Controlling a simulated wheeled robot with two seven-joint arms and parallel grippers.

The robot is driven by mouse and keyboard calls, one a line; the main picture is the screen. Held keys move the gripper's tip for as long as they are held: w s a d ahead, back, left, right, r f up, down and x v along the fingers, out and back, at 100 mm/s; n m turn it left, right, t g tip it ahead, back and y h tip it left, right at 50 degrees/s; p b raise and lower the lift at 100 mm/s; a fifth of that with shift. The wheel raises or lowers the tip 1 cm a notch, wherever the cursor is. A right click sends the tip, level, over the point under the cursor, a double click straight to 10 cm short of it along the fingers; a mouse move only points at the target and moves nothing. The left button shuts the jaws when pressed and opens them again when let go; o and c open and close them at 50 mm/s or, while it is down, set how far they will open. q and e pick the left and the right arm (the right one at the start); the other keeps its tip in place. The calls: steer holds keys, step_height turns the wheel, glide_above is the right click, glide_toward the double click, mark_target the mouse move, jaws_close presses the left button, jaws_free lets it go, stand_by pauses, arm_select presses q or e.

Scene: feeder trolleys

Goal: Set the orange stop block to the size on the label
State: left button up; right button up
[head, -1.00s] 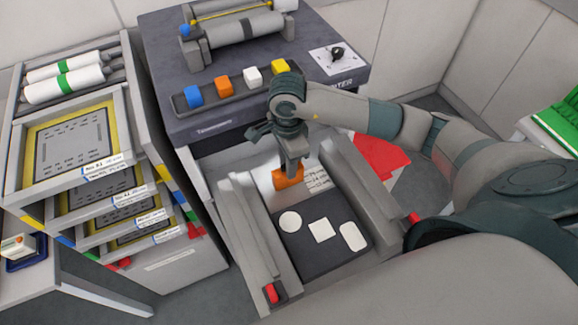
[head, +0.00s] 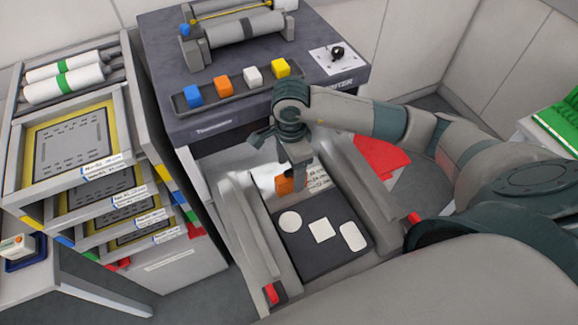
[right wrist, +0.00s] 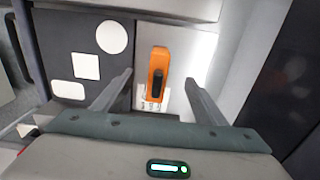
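The orange stop block (head: 289,184) sits at the far end of the dark bed between two grey rails, on a pale strip. A printed label (head: 318,180) lies right beside it; its print is too small to read in the head view. In the right wrist view the orange block (right wrist: 157,65) has a dark slot or grip on it, and a few partly covered digits (right wrist: 150,104) show beside it. My right gripper (head: 296,168) is just over the block and partly hides it. In the wrist view its fingers (right wrist: 158,78) are spread, one each side of the block, apart from it. My left gripper is out of view.
The dark bed (head: 335,256) bears white round, square and oblong patches. Grey rails with red ends flank it. Behind is a dark bench (head: 215,125) with a tray of blue, orange, white and yellow cubes. A rack of framed panels (head: 75,138) stands left.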

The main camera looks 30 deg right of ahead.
steer(key=shift+r, duration=0.1)
stand_by(0.4)
steer(key=shift+r+p, duration=1.15)
steer(key=shift+r, duration=1.8)
